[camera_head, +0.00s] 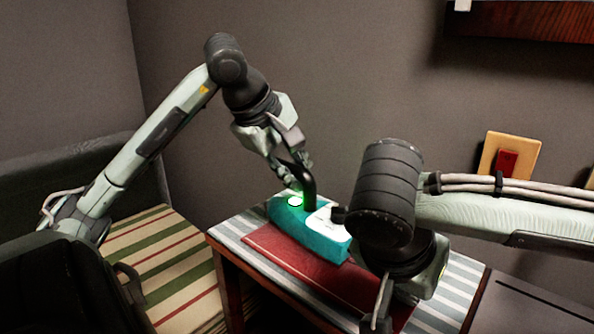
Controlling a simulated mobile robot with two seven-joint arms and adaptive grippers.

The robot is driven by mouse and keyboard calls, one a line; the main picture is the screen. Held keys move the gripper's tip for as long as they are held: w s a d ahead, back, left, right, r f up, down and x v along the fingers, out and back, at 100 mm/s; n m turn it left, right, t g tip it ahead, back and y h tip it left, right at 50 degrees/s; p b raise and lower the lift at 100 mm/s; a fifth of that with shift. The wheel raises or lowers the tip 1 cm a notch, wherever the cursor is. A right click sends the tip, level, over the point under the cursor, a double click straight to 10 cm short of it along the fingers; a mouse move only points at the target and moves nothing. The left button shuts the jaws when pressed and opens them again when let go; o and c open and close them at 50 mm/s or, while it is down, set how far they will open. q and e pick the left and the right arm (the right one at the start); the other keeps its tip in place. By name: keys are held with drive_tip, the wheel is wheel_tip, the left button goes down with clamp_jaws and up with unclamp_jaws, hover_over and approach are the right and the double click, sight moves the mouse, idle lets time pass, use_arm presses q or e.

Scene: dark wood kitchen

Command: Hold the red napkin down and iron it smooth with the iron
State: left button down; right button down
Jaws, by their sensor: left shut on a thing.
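The red napkin (325,283) lies on the striped top of a small table. The teal and white iron (318,236) with a dark handle rests over the napkin's back part, and a green light glows on it. My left gripper (299,175) comes down from above and is shut on the iron's handle. My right gripper (381,312) points down over the napkin's right end. Its wrist hides part of the napkin, and I cannot tell whether its fingers are open or touch the cloth.
The small table (225,240) has a grey and white striped top. A striped bench seat (165,255) stands to the left. A dark flat surface (535,305) is at the lower right. A wooden plate with a red switch (507,162) is on the back wall.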

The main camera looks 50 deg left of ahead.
sight(318, 212)
use_arm(q)
drive_tip(key=shift+f, duration=0.3)
drive_tip(key=shift+w+d, duration=0.15)
drive_tip(key=shift+d, duration=1.1)
drive_tip(key=shift+w+d, duration=0.15)
drive_tip(key=shift+d, duration=1.1)
drive_tip(key=shift+a, duration=0.1)
drive_tip(key=shift+s+a, duration=0.15)
drive_tip(key=shift+a, duration=1)
drive_tip(key=shift+s+a, duration=0.15)
drive_tip(key=shift+a, duration=1)
drive_tip(key=shift+w+d+f, duration=0.1)
drive_tip(key=shift+w+d, duration=0.05)
drive_tip(key=shift+d, duration=1.05)
drive_tip(key=shift+w+d, duration=0.1)
drive_tip(key=shift+d, duration=1.1)
drive_tip(key=shift+a, duration=0.1)
